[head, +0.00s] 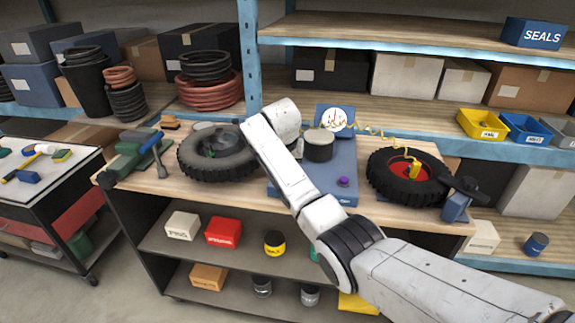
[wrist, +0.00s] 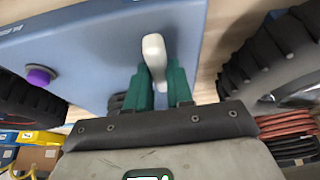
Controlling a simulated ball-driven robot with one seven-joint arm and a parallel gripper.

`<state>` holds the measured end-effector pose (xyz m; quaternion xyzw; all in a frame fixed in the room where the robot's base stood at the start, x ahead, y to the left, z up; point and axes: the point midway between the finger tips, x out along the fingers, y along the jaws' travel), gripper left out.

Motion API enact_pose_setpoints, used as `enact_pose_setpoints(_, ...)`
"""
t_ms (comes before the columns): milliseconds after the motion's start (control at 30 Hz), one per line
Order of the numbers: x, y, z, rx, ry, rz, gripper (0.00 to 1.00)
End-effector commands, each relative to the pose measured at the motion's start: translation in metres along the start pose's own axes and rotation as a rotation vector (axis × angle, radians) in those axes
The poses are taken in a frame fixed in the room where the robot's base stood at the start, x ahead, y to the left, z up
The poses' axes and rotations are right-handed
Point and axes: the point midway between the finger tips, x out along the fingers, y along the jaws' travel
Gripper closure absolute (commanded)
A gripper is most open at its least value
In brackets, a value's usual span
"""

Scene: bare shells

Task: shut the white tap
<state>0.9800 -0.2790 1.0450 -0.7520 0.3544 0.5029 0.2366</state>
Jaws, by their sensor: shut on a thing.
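The white tap (wrist: 154,52) shows in the wrist view as a rounded white lever beside the edge of a blue base plate. My gripper (wrist: 163,84) has green fingers and is shut on the tap's near end, with the far end sticking out beyond the fingertips. The fingers hide the tap's lower part. In the head view my arm covers the tap, and my fingers cannot be made out there. The blue base (head: 318,190) sits on the workbench and carries a gauge panel (head: 335,120) and a purple knob (head: 343,182). The knob also shows in the wrist view (wrist: 40,76).
One tyre (head: 215,152) lies left of the base on the wooden bench and another tyre (head: 405,178) lies right of it. A yellow coiled hose (head: 375,131) runs from the panel to the right tyre. A green vise (head: 133,150) stands at the bench's left end.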

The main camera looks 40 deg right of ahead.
Motion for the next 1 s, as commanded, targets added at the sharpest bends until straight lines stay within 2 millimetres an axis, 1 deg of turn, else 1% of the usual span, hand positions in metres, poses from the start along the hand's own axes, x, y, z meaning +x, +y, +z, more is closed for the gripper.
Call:
enact_pose_setpoints(200, -0.0004, -0.0006, -0.0003, 0.035, 0.001, 0.015, 1.0)
enact_pose_setpoints(600, -0.0005, -0.0006, -0.0005, 0.042, 0.001, 0.016, 1.0)
enact_pose_setpoints(633, -0.0005, -0.0006, -0.0005, 0.042, 0.001, 0.016, 0.78)
enact_pose_setpoints(900, -0.0004, -0.0005, -0.0004, 0.041, 0.001, 0.016, 0.53)
enact_pose_setpoints(1000, -0.0003, -0.0004, -0.0003, 0.04, 0.001, 0.016, 0.53)
